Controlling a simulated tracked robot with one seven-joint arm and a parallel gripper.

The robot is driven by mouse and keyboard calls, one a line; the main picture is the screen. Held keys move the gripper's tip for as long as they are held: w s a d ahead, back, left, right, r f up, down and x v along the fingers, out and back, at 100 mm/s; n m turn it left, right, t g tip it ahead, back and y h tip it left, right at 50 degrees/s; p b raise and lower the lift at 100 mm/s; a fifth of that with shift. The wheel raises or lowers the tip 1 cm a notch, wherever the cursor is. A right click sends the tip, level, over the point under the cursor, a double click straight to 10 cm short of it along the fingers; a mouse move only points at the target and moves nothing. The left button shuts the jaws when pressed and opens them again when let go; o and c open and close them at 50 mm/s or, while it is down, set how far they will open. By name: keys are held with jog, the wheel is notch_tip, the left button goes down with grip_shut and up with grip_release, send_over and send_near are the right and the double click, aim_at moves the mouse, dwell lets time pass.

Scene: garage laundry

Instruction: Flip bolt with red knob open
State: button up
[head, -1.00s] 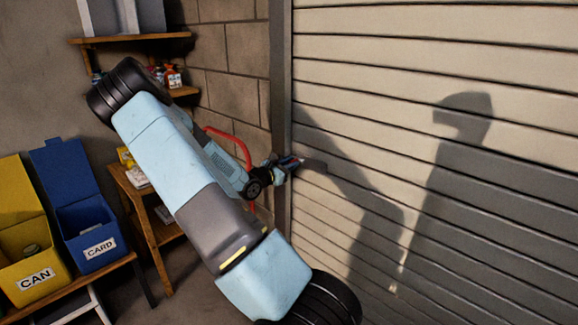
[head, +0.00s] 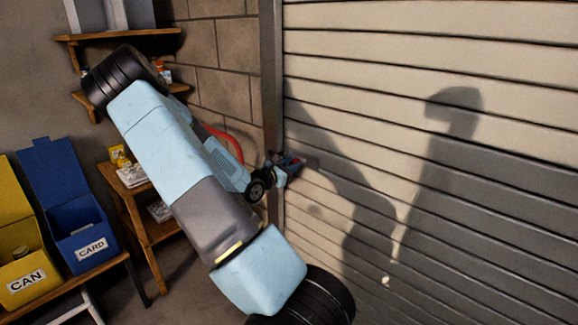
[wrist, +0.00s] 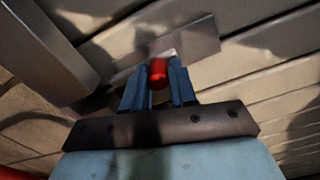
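The red knob (wrist: 158,73) shows in the wrist view between the blue fingertips of my gripper (wrist: 160,84). The fingers stand close together, one on each side of the knob, and look shut on it. The bolt's grey metal plate (wrist: 195,42) lies just beyond the knob, against the slatted door. In the head view my gripper (head: 290,163) is at the left edge of the roller door (head: 430,60), by the door's upright post. The knob and bolt are too small and covered there to make out clearly.
A red curved bar (head: 228,138) is behind my arm at the block wall. A wooden shelf unit (head: 150,228) and the blue CARD bin (head: 85,240) and yellow CAN bin (head: 28,265) stand at left. The door's face to the right is clear, with shadows.

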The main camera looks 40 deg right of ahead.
jog(key=o, duration=0.4)
jog(key=shift+s, duration=0.15)
jog(key=a, duration=0.9)
jog(key=s+a, duration=0.1)
jog(key=a, duration=0.3)
jog(key=shift+a, duration=0.35)
jog(key=shift+s, duration=0.1)
jog(key=s+a+r+m+t+y, duration=0.1)
jog(key=s+a+r+m+y, duration=0.4)
jog(key=a, duration=0.4)
jog(key=s+a+r+m+t+y, duration=0.1)
jog(key=s+a+r+m+y, duration=0.4)
jog(key=s+a+r+y, duration=0.2)
jog(key=s+a+r+m+t+y, duration=0.2)
jog(key=s+a+r+m+y, duration=0.4)
jog(key=a+r, duration=0.4)
jog(key=shift+s+a+r, duration=0.25)
jog(key=shift+s+a, duration=0.25)
jog(key=shift+s, duration=0.35)
